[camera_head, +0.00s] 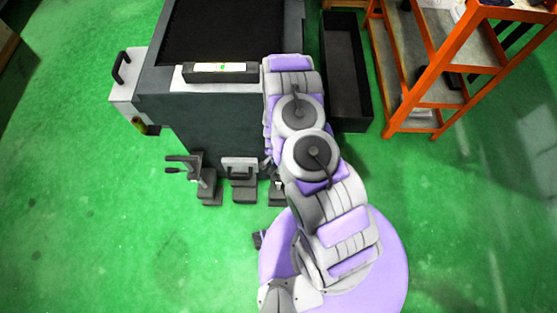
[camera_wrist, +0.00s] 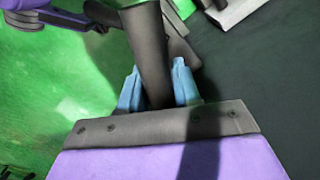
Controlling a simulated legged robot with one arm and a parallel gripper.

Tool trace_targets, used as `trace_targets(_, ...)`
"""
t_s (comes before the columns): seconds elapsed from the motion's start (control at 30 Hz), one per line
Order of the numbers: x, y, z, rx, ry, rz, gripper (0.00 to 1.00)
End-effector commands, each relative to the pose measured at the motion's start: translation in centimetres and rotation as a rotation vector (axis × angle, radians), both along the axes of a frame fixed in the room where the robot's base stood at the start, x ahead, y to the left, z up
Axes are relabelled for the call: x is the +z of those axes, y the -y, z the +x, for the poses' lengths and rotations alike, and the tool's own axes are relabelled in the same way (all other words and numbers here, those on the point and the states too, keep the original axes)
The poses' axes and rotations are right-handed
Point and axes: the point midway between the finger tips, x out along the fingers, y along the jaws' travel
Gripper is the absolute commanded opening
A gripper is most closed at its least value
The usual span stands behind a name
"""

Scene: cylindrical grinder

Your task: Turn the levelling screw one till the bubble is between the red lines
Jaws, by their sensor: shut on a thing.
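A long dark spirit level (camera_head: 240,75) lies on the light top ledge of the grey machine. Its bright green vial (camera_head: 221,67) shows, but the bubble and the red lines are too small to tell apart. In the wrist view, the blue fingertips of my gripper (camera_wrist: 156,88) stand on both sides of a dark grey round bar (camera_wrist: 150,45) and are shut on it. It seems to be a levelling screw handle; which screw cannot be told. In the head view my gripper is hidden behind my arm, near the machine's front right corner.
Dark foot brackets stand along the machine's base: a left one (camera_head: 209,188) with a side handle, a middle one (camera_head: 243,188), and a right one (camera_head: 277,193) partly behind my arm. A black bin (camera_head: 352,120) and an orange shelf (camera_head: 466,55) stand right. Green floor is clear at left.

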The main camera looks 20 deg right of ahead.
Motion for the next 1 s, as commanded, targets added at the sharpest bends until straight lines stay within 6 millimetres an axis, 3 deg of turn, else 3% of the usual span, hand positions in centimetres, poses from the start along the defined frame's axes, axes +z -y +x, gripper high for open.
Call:
trace_targets(0.5,0.11,-0.01,0.29,-0.363,0.007,-0.001,0.00)
trace_targets(1.0,0.11,0.05,0.33,-0.450,0.008,-0.001,0.00)
